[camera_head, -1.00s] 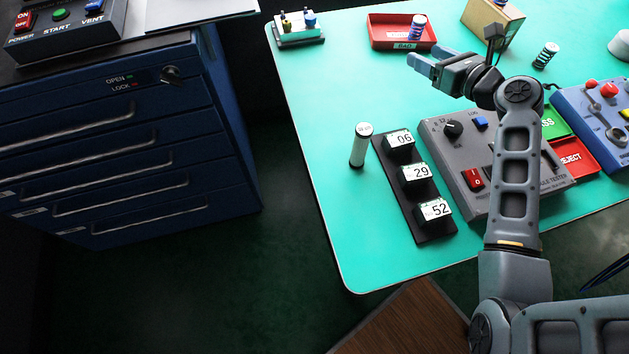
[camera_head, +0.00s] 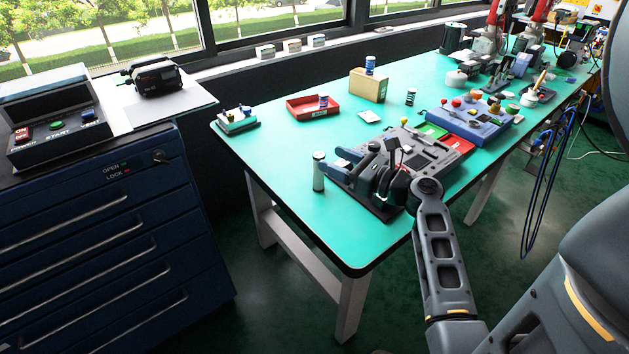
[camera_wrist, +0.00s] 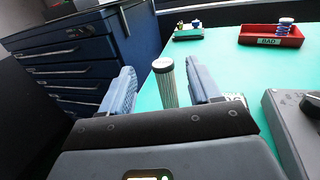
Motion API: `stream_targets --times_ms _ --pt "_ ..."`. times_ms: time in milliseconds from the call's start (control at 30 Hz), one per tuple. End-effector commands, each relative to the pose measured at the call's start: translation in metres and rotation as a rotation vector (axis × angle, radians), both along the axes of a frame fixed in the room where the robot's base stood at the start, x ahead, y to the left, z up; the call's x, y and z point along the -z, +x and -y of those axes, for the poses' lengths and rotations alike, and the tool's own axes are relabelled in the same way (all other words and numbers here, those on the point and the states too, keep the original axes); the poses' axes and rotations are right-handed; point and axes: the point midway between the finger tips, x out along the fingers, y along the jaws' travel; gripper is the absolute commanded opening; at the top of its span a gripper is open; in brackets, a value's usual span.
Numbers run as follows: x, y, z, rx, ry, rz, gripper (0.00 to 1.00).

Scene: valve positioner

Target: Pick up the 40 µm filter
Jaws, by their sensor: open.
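A pale cylindrical filter (camera_head: 319,172) with a white cap stands upright near the left edge of the teal table (camera_head: 275,150). The print on its cap is too small to read. My gripper (camera_head: 334,161) is open and low, just right of the filter in the head view, with its fingers pointing towards it. In the wrist view the filter (camera_wrist: 167,88) shows between the two spread fingers, nearer the right one. I cannot tell whether a finger touches it.
A grey tester (camera_head: 440,150) lies just beyond my gripper, with a red BAD tray (camera_head: 300,108) and a cardboard box (camera_head: 368,86) farther back. A blue cabinet (camera_head: 90,240) stands left, across a gap.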

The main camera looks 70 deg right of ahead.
Motion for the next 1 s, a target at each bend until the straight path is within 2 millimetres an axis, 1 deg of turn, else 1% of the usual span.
stream_targets --times_ms 33,100,200,267,467,700,800,900,1000 --pt "0.012 -0.001 0.0 0.003 0.004 -0.001 0.62" --pt "0.024 0.0 0.001 0.002 0.004 0.0 0.62" --pt "0.037 0.0 0.0 0.001 0.001 -0.001 0.62" --pt "0.033 0.007 0.003 0.0 -0.002 0.0 0.62" --pt "0.033 0.019 0.005 -0.001 -0.001 0.0 0.62" --pt "0.032 0.055 0.016 -0.002 -0.001 0.001 0.62" --pt "0.033 0.066 0.019 0.0 0.0 0.0 0.62" --pt "0.033 0.072 0.02 0.0 -0.001 0.0 0.62" --pt "0.033 0.073 0.021 0.001 -0.001 -0.001 0.62"
